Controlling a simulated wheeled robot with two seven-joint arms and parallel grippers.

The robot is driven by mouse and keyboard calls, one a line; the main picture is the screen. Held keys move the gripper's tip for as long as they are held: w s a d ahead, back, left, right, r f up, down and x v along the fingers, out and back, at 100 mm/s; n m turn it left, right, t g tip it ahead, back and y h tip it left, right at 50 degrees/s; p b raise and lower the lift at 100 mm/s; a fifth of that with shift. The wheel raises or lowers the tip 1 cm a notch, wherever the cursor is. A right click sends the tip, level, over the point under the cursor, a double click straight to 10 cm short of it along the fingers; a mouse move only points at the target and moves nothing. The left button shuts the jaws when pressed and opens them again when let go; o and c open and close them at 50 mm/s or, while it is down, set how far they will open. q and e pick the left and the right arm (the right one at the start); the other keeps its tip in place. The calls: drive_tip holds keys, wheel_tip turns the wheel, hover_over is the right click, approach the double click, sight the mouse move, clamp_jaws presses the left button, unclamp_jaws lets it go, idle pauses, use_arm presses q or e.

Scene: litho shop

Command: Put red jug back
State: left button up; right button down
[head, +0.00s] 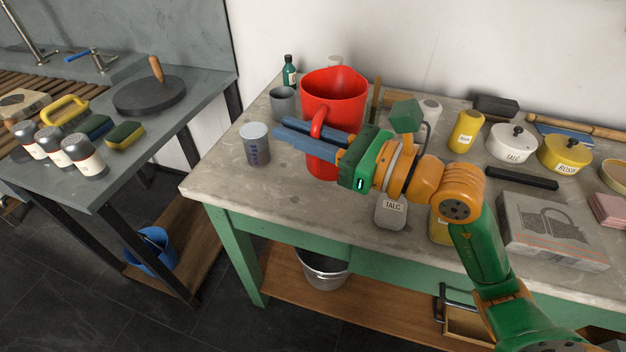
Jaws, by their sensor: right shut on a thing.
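The red jug (335,90) is upright over the left part of the grey-topped bench (225,182), its open mouth facing up. My right gripper (281,129) reaches in from the right. Its blue fingers are shut on the jug's handle, on the near side of the jug. The fingers hide part of the jug's lower body. I cannot tell whether its base touches the bench top. My left gripper is not in view.
A talc-labelled container (390,212) sits below my wrist. A litho stone (553,230) lies at right. The front left corner is bare.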

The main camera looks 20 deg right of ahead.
drive_tip(key=w+d+f, duration=0.1)
drive_tip(key=f, duration=0.1)
drive_tip(key=w+d+f+b, duration=0.1)
drive_tip(key=w+f, duration=0.1)
drive_tip(key=w+d+f, duration=0.2)
drive_tip(key=shift+w+f, duration=0.15)
wheel_tip(320, 180, down, 3)
drive_tip(key=shift+w+f+b, duration=0.1)
drive_tip(key=shift+b, duration=0.2)
drive_tip(key=c, duration=0.9)
unclamp_jaws()
drive_tip(key=shift+o, duration=0.2)
drive_tip(key=b+v, duration=0.4)
drive_tip(key=v, duration=0.8)
drive_tip(key=shift+b, duration=0.4)
drive_tip(key=shift+a, duration=0.1)
